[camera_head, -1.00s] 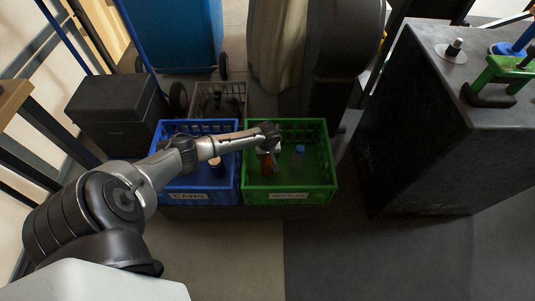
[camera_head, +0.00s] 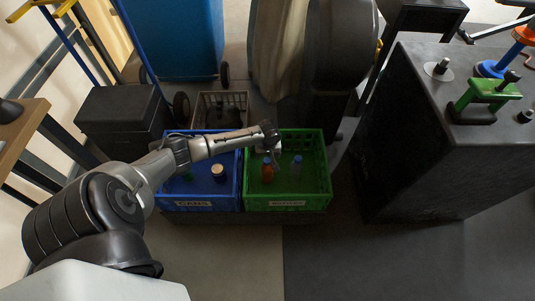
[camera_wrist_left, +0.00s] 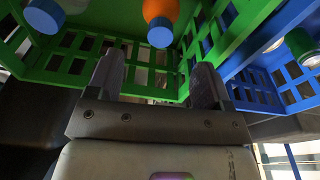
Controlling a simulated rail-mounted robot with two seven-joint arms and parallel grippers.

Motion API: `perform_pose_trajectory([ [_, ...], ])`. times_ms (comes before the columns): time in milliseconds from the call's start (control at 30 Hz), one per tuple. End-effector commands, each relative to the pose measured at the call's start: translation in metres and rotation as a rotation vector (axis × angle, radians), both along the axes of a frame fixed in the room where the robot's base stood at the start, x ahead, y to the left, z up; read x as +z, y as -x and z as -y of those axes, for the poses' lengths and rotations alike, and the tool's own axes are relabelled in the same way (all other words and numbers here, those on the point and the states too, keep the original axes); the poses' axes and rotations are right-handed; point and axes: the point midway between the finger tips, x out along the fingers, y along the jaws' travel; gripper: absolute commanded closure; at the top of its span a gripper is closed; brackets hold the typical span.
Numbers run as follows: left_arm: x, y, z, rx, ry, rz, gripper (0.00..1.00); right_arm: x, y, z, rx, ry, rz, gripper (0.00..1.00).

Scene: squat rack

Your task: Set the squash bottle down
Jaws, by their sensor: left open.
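The squash bottle (camera_head: 267,174), orange with a blue cap, stands in the green crate (camera_head: 288,204) labelled for bottles. It also shows at the top of the left wrist view (camera_wrist_left: 160,22). My left gripper (camera_head: 274,149) is above the rear part of the green crate, apart from the bottle. In the left wrist view its two fingers (camera_wrist_left: 156,78) are spread with nothing between them. A clear bottle with a blue cap (camera_head: 297,168) stands to the right of the squash bottle. My right gripper is not in view.
A blue crate (camera_head: 195,205) with a few cans, including a pale-topped can (camera_head: 218,172), stands against the green crate's left side. A grey basket (camera_head: 240,104) is behind. A black box (camera_head: 122,110) is at left, a large dark block (camera_head: 425,160) at right. The floor in front is clear.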

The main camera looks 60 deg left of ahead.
Motion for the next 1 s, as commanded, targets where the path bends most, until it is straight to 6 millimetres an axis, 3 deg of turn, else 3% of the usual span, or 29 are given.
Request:
perform_pose_trajectory([
  [33,0.009,0.000,0.001,-0.001,0.000,0.000,0.27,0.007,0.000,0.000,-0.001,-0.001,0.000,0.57],
  [167,0.017,0.002,0.003,-0.003,0.000,-0.002,0.27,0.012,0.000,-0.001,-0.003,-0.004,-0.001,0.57],
  [267,0.014,0.007,0.019,-0.060,0.008,-0.007,0.27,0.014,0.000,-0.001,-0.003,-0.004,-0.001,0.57],
  [367,0.003,0.023,0.066,-0.223,0.028,-0.016,0.27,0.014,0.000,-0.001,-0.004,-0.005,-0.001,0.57],
  [533,-0.002,0.079,0.181,-0.658,0.062,0.013,0.27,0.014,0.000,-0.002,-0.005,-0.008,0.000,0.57],
  [600,0.009,0.105,0.220,-0.818,0.062,0.045,0.27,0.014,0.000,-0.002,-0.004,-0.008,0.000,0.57],
  [733,0.042,0.149,0.267,-1.044,0.030,0.107,0.27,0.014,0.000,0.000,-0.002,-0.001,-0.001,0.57],
  [833,0.070,0.177,0.285,-1.156,-0.012,0.141,0.27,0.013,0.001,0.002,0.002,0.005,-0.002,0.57],
  [1000,0.109,0.209,0.292,-1.260,-0.083,0.164,0.27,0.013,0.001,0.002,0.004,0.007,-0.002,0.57],
])
